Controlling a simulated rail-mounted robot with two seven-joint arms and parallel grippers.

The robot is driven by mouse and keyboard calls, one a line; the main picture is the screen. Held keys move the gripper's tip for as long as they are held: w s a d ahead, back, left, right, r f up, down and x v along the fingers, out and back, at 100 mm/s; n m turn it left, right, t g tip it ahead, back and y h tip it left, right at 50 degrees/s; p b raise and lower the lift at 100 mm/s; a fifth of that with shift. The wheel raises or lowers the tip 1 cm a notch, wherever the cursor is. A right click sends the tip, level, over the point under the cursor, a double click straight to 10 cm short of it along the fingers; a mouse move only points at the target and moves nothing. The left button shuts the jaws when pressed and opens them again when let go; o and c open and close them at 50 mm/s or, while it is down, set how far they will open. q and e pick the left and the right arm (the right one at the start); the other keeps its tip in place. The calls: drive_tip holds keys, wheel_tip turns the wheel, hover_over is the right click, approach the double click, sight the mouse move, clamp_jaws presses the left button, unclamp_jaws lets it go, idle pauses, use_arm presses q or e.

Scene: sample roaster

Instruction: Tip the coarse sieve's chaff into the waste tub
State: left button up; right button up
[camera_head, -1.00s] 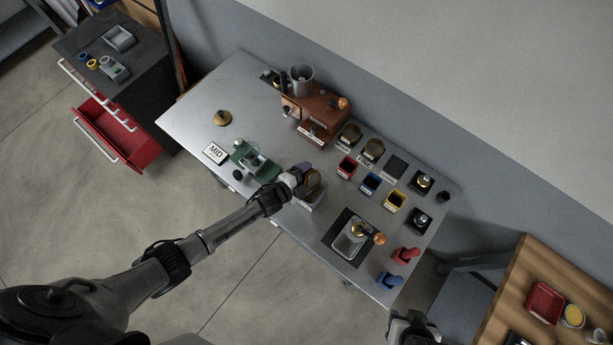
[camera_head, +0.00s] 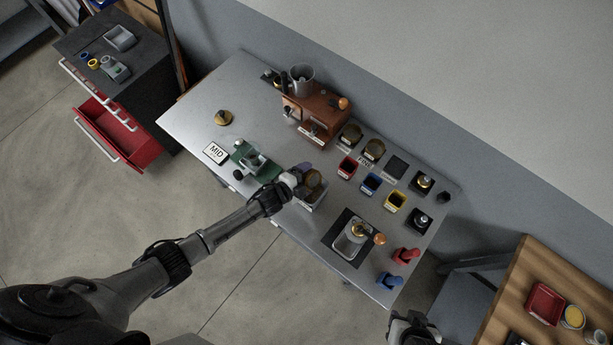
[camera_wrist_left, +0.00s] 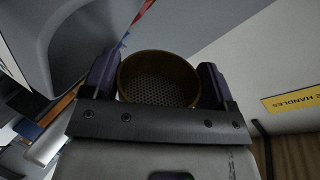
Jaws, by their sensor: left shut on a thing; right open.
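My left gripper (camera_head: 308,181) is shut on a round brass-coloured sieve (camera_head: 315,183), holding it above the front edge area of the steel table. In the left wrist view the sieve (camera_wrist_left: 160,80) sits between both fingers, and its perforated mesh shows; I see no clear chaff on it. The sieve is tilted, over a pale tub (camera_head: 317,202) that shows partly beneath it. The tub's inside is largely hidden by the sieve and gripper. My right gripper (camera_head: 413,325) is at the bottom edge, away from the table, partly cut off.
A green scale-like device (camera_head: 248,160) and a MID sign (camera_head: 215,152) stand left of the tub. A brown roaster (camera_head: 316,112) stands behind. The table's left end is mostly clear.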

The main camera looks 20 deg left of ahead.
drive_tip(key=shift+r, duration=0.1)
wheel_tip(320, 180, up, 3)
drive_tip(key=p, duration=0.3)
drive_tip(key=shift+d+f, duration=0.1)
drive_tip(key=shift+f, duration=0.1)
